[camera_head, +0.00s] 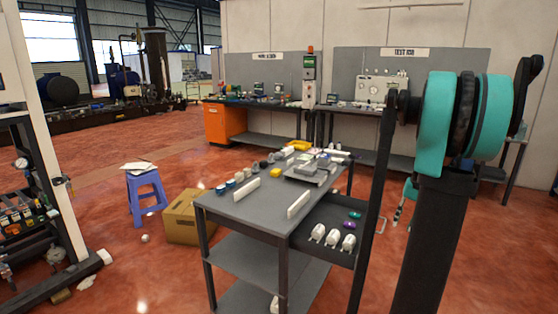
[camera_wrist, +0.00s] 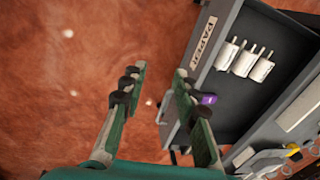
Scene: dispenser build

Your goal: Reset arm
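My gripper (camera_wrist: 159,78) is open in the wrist view, with its two green and black fingers apart and only red floor showing between them. Its right finger overlaps the edge of a pulled-out dark drawer (camera_wrist: 226,112) with a label reading "PAPER". Whether they touch cannot be told. Three white rolls (camera_wrist: 244,60) lie in the drawer, and a purple item (camera_wrist: 208,99) shows beside the right finger. In the head view the drawer (camera_head: 325,213) sticks out from the grey cart (camera_head: 255,207). My teal arm parts and dark column fill the right side.
White bars, small cylinders and a grey device (camera_head: 310,170) stand on the cart top. A cardboard box (camera_head: 190,217) and a blue stool (camera_head: 146,192) stand left of the cart. Workbenches (camera_head: 265,106) line the back wall. Open red floor lies around the cart.

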